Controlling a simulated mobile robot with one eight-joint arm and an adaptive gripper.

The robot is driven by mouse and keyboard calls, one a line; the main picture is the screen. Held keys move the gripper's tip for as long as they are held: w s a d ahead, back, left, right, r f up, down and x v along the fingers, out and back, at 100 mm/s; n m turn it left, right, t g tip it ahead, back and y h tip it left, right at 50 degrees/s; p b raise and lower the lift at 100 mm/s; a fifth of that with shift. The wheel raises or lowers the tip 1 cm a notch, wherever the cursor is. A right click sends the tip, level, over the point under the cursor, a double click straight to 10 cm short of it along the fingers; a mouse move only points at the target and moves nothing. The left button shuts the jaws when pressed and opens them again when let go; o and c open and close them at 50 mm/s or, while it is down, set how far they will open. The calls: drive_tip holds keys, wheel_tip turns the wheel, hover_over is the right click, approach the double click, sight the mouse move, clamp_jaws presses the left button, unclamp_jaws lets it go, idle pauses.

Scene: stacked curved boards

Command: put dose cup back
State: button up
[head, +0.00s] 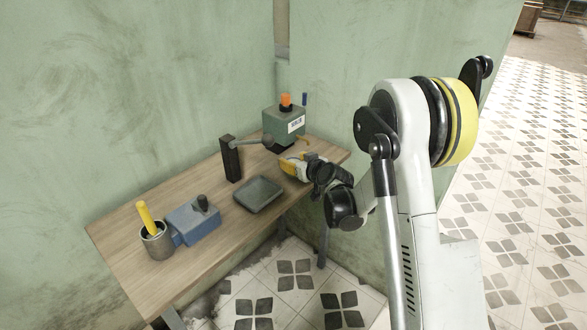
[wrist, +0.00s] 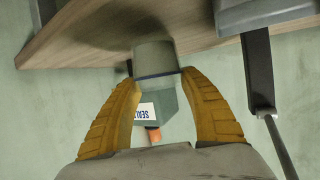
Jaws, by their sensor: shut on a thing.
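My gripper (wrist: 160,78) is shut on a grey-green tapered cup with a dark blue band (wrist: 154,58), which looks like the dose cup. The yellow fingers press on both sides of it near the band. In the wrist view the table surface is at the top, by the cup's far end; I cannot tell whether they touch. In the head view my gripper (head: 292,167) is low over the right part of the table, and the cup is mostly hidden by the fingers.
The wooden table (head: 130,232) stands against green walls. A green labelled box with an orange top (head: 281,127) is behind my gripper. A black post with a lever (head: 231,160), a dark square tray (head: 258,195), a blue-grey box (head: 193,222) and a grey pot with a yellow stick (head: 157,244) are leftward.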

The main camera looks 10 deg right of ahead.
drive_tip(key=shift+f, duration=1)
drive_tip(key=shift+f, duration=0.15)
drive_tip(key=o, duration=1.3)
drive_tip(key=shift+o, duration=0.2)
